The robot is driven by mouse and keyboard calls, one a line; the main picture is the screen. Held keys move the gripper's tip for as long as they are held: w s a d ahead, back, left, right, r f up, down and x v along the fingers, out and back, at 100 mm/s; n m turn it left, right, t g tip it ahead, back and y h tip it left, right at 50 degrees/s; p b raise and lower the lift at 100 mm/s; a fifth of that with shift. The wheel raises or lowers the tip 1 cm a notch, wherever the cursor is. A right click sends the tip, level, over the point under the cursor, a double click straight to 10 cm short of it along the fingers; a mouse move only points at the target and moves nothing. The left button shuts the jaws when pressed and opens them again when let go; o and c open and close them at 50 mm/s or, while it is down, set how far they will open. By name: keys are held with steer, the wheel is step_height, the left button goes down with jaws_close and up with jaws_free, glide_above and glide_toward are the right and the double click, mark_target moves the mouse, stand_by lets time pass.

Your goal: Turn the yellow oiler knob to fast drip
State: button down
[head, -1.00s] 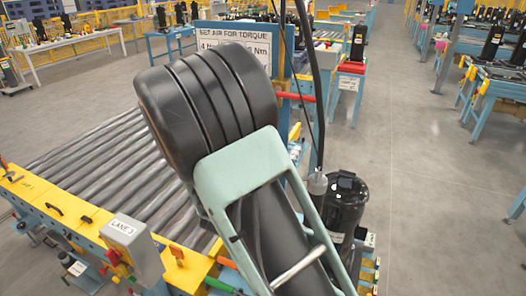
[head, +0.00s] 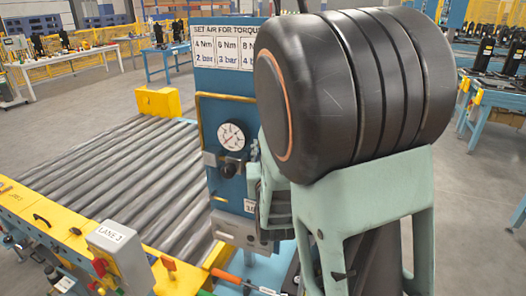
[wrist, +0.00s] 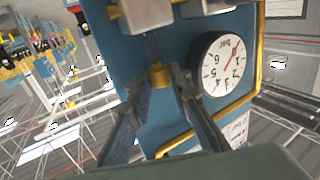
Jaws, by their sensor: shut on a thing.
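My gripper is shut on the knob; the exact contact at the pads is hard to make out. In the head view my arm (head: 350,90) covers much of the panel's right side, and the knob is hidden there. The knob's drip setting cannot be read.
A round pressure gauge (head: 233,136) is close beside my gripper and shows in the wrist view (wrist: 222,64). A yellow tube frame (wrist: 256,85) borders the panel.

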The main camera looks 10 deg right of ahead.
stand_by(0.3)
steer(key=c, duration=2.1)
jaws_free()
steer(key=shift+a+r+m+h+p, duration=0.15)
steer(key=shift+m+h+p, duration=0.15)
steer(key=shift+h+p, duration=0.3)
